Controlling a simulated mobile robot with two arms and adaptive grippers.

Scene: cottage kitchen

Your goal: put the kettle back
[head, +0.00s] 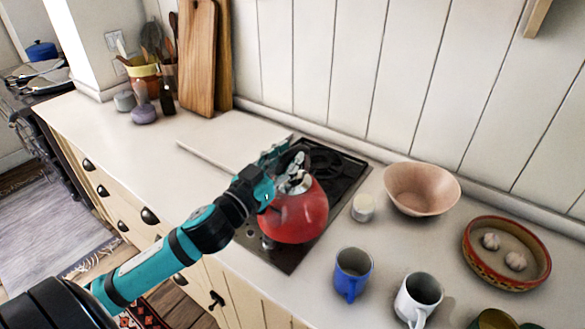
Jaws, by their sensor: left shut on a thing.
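The red kettle (296,217) is over the front part of the black gas hob (347,182) in the head view. My left gripper (293,178) is at the top of the kettle and shut on it, around the handle area. My gripper and wrist hide much of the kettle's handle and left side. I cannot tell whether the kettle's base touches the hob or hangs just above it. My right gripper is not in view.
A blue mug (352,272), a white mug (417,298), a small white jar (363,207) and a pink bowl (421,189) stand right of the hob. A red-rimmed dish (507,252) holds garlic. Cutting boards (200,60) lean behind. The counter (95,137) at left is mostly clear.

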